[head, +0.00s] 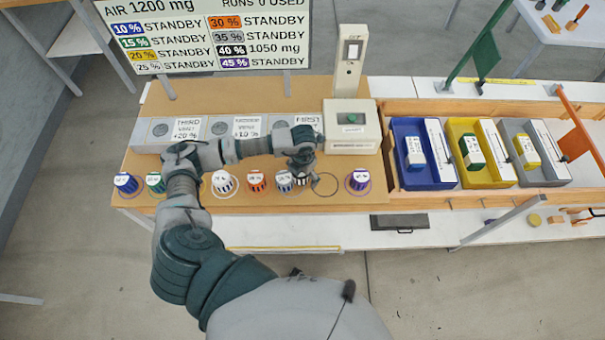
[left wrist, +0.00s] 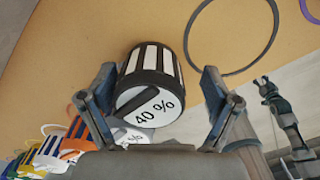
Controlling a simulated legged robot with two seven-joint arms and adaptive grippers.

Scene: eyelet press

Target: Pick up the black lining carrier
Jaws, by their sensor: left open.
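The black lining carrier (head: 302,182) is a black-and-white ribbed knob marked 40 %. In the head view it is just left of an empty ring outline (head: 325,184) and partly covered by my left gripper (head: 301,170). In the left wrist view the carrier (left wrist: 150,95) shows its label and ribbed side between the two spread fingers (left wrist: 158,88). The left gripper is open around it; whether a finger touches it I cannot tell. My right gripper is in neither view.
The grey-striped carrier (head: 284,181) stands close on the left, the purple one (head: 359,180) to the right beyond the empty ring. More carriers stand further left. The press (head: 351,128) is behind. Blue, yellow and grey bins (head: 409,182) are at the right.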

